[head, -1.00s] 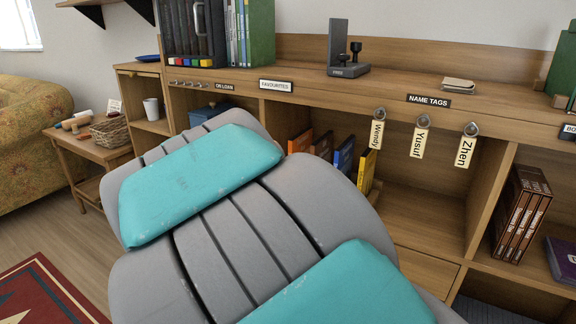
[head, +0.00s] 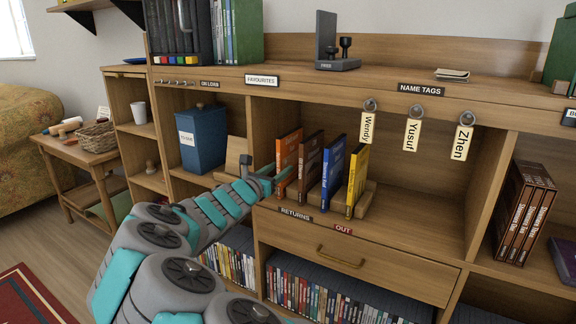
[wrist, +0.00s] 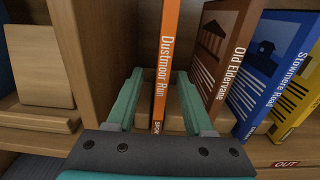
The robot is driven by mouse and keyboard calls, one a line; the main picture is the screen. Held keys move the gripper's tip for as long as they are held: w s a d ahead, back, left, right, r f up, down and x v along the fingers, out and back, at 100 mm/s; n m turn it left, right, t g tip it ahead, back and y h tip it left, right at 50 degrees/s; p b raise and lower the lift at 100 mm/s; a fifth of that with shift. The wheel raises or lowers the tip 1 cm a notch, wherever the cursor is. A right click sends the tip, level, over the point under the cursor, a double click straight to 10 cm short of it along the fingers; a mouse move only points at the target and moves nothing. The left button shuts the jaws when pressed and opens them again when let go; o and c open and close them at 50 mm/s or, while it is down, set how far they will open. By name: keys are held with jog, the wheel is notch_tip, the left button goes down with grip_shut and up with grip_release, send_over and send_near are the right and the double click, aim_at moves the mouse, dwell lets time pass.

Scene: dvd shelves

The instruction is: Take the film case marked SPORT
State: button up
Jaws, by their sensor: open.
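The orange film case "Dustmoor Run" (wrist: 168,55) stands upright at the left of a short row; it also shows in the head view (head: 288,158). Small lettering at the foot of its spine reads "SPOR", with the rest cut off or hidden. My gripper (wrist: 159,78) is open, with one teal finger on each side of the orange spine. I cannot tell whether either finger touches it. In the head view my gripper (head: 266,181) is at the left front of the row.
A brown case "Old Eldervane" (wrist: 220,60), a blue case (wrist: 268,65) and a yellow case (head: 357,178) stand to the right in a wooden rack. A cubby wall (wrist: 85,60) is close on the left. Name tags (head: 412,134) hang above right. A drawer (head: 350,257) lies below.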

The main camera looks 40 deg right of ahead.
aim_at(292, 160)
jog(key=x, duration=0.6)
jog(key=shift+s+d, duration=0.1)
jog(key=shift+d, duration=0.15)
jog(key=shift+w+d+r, duration=0.15)
jog(key=shift+w+d, duration=0.15)
jog(key=shift+d, duration=0.2)
jog(key=shift+c, duration=0.3)
grip_shut()
